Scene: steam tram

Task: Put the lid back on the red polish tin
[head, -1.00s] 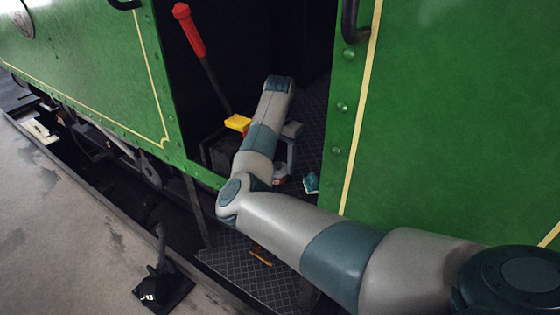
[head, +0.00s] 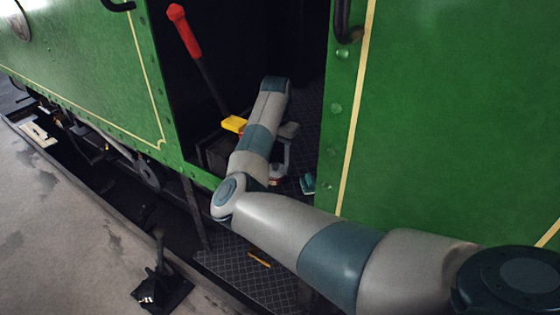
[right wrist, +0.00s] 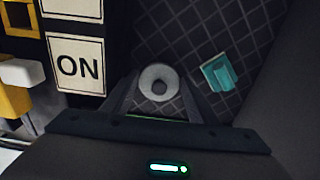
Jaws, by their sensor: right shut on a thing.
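My right gripper (head: 283,160) reaches down inside the cab doorway, partly hidden by my own arm. In the right wrist view its fingers (right wrist: 160,98) close on a round, pale grey disc with a dark centre, which looks like the tin lid (right wrist: 158,81). In the head view a small red and pale patch (head: 275,182) shows just below the gripper; I cannot tell whether it is the lid or the red tin. No separate red tin shows clearly in the wrist view. My left gripper is not in view.
A teal object (head: 308,184) lies on the tread-plate floor beside the gripper, also in the wrist view (right wrist: 219,73). A yellow block (head: 234,124), a red-handled lever (head: 186,33) and green door sides (head: 430,110) flank the doorway. An "ON" label (right wrist: 77,66) is close at left.

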